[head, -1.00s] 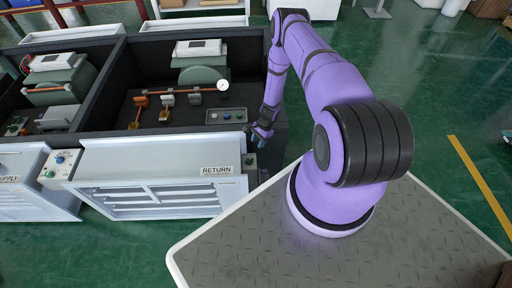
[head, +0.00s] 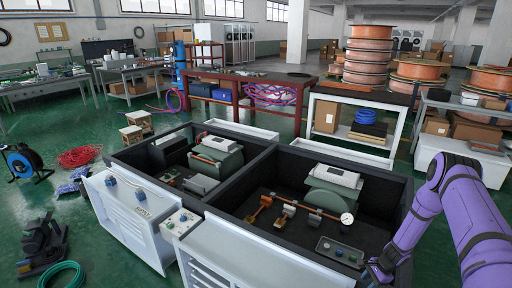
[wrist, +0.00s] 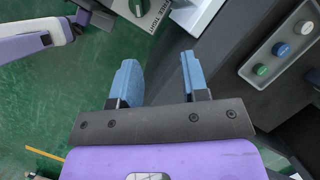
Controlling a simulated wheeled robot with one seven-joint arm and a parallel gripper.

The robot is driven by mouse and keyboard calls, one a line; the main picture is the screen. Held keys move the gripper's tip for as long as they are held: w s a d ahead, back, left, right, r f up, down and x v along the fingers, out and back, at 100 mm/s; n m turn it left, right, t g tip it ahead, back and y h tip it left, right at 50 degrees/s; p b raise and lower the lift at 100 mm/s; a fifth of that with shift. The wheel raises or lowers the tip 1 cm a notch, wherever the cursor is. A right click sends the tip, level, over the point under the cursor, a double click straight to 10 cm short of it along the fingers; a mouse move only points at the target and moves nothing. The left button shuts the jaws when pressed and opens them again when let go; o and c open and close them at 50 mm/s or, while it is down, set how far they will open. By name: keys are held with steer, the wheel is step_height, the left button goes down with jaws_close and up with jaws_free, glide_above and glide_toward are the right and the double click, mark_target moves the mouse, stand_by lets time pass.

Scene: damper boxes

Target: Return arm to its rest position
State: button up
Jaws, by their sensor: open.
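My gripper (head: 378,270) is at the front right corner of the right damper box (head: 330,258) in the head view. In the wrist view, its two blue fingers (wrist: 157,75) stand apart with nothing between them. A grey switch box (wrist: 150,12) with a green knob lies beyond the fingertips, apart from them. The button panel (wrist: 283,47) with green, blue and white buttons is inside the box, to the right. My purple arm fills the right edge of the head view.
The left damper box (head: 158,160) adjoins the right one, with louvred white panels (head: 235,252) in front. A gauge (head: 347,219) and copper-coloured rod are inside the right box. A white-framed shelf (head: 400,135) and red bench (head: 290,100) stand behind.

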steer(key=w+a+r+n+t+h, duration=0.15)
steer(key=w+r, duration=0.25)
steer(key=r, duration=1)
steer(key=w+a+r+n+g+y, duration=0.1)
steer(key=w+r+n, duration=0.25)
steer(key=r, duration=0.95)
steer(key=s+a+r+n+t+h, duration=0.1)
steer(key=s+a+r+n, duration=0.15)
steer(key=r, duration=0.85)
steer(key=s+a+r+n, duration=0.1)
steer(key=a+r, duration=0.3)
steer(key=r, duration=0.8)
steer(key=s+a+r+n+t+h, duration=0.1)
steer(key=s+a+r+n, duration=0.15)
steer(key=s+r, duration=0.6)
steer(key=s+a+r+n+t+h, duration=0.15)
steer(key=s+a+r, duration=0.25)
steer(key=s+r, duration=0.4)
steer(key=s+a+r+n, duration=0.1)
steer(key=s+r+n, duration=0.1)
steer(key=s, duration=0.7)
steer(key=s+a+r+n+t, duration=0.1)
steer(key=s+r+n, duration=0.1)
steer(key=s, duration=0.7)
steer(key=shift+a+r, duration=0.2)
steer(key=shift+r, duration=0.45)
